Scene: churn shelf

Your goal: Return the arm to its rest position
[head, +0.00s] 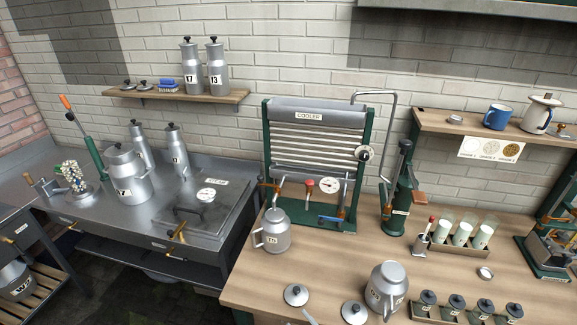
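Neither of my arms nor grippers can be made out in the head view. A wooden bench (330,270) fills the lower right, with a green-framed cooler (318,150) at its back. A metal jug marked 15 (274,232) stands upright in front of the cooler, at its left. Whether anything of mine touches these things cannot be seen.
A wall shelf (175,96) holds cans 17 (190,68) and 13 (216,68). A steel counter (120,225) at left carries several cans. A rack of white-filled tubes (460,236) and several small dark jars (450,306) stand at right. Bare bench lies between the jug and the can.

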